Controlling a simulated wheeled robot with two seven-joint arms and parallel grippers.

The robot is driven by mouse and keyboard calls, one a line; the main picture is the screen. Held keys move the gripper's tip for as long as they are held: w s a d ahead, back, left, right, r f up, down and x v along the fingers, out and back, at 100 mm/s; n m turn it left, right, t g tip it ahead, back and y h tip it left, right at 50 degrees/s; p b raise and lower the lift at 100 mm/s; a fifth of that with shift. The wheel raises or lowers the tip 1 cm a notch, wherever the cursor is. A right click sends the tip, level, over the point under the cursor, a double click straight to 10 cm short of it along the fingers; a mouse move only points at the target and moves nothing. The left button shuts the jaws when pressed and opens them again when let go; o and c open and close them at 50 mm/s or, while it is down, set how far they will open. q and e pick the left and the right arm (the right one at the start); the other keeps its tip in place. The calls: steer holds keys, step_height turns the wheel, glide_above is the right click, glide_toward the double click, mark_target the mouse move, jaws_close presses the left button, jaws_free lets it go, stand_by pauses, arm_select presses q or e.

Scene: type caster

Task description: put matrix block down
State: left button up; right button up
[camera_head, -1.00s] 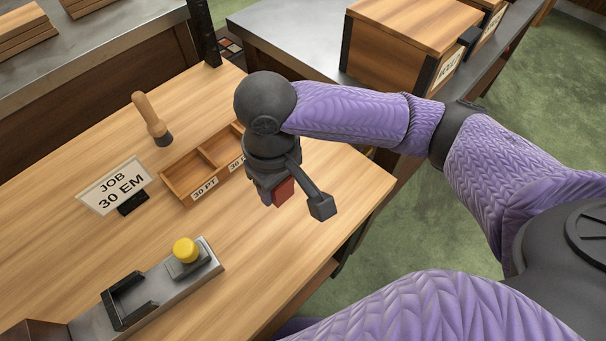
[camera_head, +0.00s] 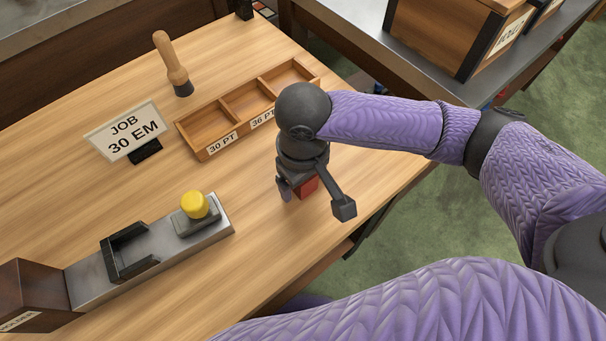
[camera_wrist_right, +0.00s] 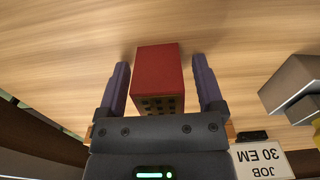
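The matrix block is a small red block (camera_head: 307,187) with a brassy face of dark holes that shows in the right wrist view (camera_wrist_right: 158,75). It is at the right part of the wooden table, below my right gripper (camera_head: 314,199). In the right wrist view my right gripper (camera_wrist_right: 161,78) is open, with one finger on each side of the block and a gap on both sides. The block seems to stand on the table top, though its base is partly hidden in the head view. My left gripper is out of view.
A wooden tray (camera_head: 182,130) with compartments labelled 30 PT and 36 PT lies behind the gripper. The table front is clear.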

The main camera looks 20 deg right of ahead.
step_height(320, 180, up, 7)
steer(key=p, duration=0.4)
steer(key=shift+r, duration=0.5)
steer(key=shift+f, duration=0.1)
